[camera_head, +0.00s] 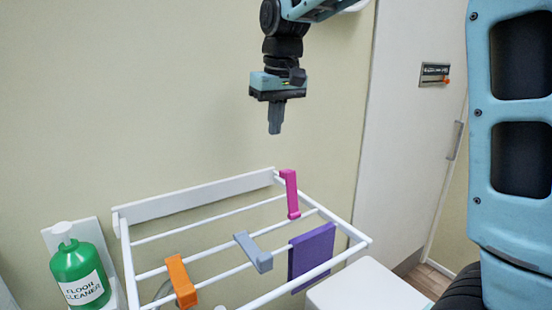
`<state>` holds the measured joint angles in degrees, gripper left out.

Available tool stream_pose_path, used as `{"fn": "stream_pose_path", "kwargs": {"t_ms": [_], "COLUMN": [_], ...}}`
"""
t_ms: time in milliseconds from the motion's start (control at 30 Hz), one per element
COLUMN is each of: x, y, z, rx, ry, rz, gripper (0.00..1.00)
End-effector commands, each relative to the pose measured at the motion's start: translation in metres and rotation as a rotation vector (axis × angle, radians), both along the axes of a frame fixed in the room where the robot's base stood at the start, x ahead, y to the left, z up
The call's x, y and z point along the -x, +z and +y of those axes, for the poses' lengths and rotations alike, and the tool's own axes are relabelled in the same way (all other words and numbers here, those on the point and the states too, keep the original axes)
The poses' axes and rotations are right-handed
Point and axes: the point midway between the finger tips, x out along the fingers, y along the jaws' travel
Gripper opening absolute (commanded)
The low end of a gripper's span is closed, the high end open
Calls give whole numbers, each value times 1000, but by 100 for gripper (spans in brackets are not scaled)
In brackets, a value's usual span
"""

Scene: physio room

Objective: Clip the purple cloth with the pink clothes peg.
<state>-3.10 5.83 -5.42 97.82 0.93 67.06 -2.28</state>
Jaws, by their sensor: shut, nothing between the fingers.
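The pink clothes peg (290,194) sits on a bar of the white drying rack (189,198), toward the right and back, standing nearly upright. The purple cloth (311,256) hangs from a rack bar at the front right, a little in front of the pink peg and apart from it in the picture. My gripper (275,131) is above the rack, pointing down, with its fingers together and empty. It is higher than the pink peg and slightly to its left. No peg shows on the purple cloth.
A grey peg (254,252) and an orange peg (181,281) sit on the rack bars to the left of the cloth. A green floor cleaner bottle (80,273) stands at the far left. A white surface (365,290) lies at the front right. A door (412,130) is behind on the right.

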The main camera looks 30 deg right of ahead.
Motion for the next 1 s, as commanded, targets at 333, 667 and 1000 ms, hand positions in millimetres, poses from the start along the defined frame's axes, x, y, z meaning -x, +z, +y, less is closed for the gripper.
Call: {"fn": "stream_pose_path", "kwargs": {"t_ms": [333, 667, 1000], "x": [-9, 12, 25], "y": [-62, -83, -84], "z": [0, 1, 1], "rx": [0, 0, 0], "ry": [1, 1, 1], "rz": [7, -1, 0], "gripper": [0, 0, 0]}}
